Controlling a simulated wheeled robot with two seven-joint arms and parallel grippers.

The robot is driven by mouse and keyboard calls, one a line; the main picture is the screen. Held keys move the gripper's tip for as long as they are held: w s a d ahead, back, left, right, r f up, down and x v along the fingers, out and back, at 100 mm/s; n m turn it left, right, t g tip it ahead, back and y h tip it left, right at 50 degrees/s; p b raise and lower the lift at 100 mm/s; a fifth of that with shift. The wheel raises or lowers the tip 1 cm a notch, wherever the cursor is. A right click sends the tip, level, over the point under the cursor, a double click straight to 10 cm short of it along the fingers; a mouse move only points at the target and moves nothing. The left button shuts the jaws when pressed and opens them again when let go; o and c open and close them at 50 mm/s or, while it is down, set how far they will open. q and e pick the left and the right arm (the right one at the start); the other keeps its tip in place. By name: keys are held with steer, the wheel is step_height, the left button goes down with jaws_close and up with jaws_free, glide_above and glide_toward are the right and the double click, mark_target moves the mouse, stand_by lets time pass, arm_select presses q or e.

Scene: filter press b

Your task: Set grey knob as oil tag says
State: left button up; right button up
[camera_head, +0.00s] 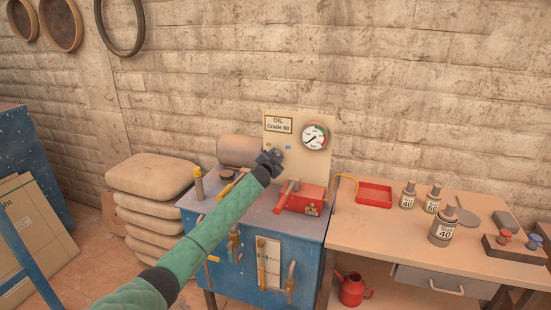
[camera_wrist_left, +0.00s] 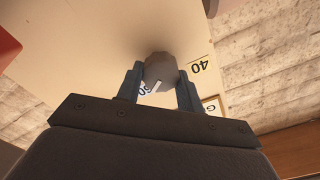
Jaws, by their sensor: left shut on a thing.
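The oil tag (camera_head: 278,125) on the cream panel (camera_head: 270,147) appears to read "OIL Grade 60"; the small digits are not sharp. My left gripper (camera_head: 270,158) is at the panel, below the tag, and hides the knob in the head view. In the left wrist view, the grey knob (camera_wrist_left: 161,70) is between the two fingers of the left gripper (camera_wrist_left: 160,88), which is shut on it. A white pointer line shows on the knob's lower edge. A "40" label (camera_wrist_left: 200,66) is to its right. Another label (camera_wrist_left: 146,89) beneath the knob is partly hidden. My right gripper is not in view.
A round gauge (camera_head: 314,136) is on the panel to the right of the gripper. A red block (camera_head: 303,200) sits on the blue machine (camera_head: 262,222) below. The bench (camera_head: 380,230) at right holds a red tray (camera_head: 374,195) and several labelled bottles (camera_head: 443,228).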

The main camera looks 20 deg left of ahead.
arm_select(q)
steer(key=shift+m, duration=0.3)
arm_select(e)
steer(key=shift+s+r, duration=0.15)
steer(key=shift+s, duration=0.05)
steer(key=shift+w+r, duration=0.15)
arm_select(q)
steer(key=o, duration=1)
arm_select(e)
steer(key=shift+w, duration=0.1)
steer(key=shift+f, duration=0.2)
arm_select(q)
steer(key=s+b, duration=0.2)
steer(key=s, duration=0.5)
steer(key=shift+s+a, duration=0.15)
steer(key=shift+s, duration=0.2)
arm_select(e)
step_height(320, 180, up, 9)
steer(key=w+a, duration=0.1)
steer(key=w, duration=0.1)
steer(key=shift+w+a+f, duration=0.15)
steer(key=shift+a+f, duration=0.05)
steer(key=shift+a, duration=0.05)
arm_select(q)
steer(key=shift+f, duration=0.1)
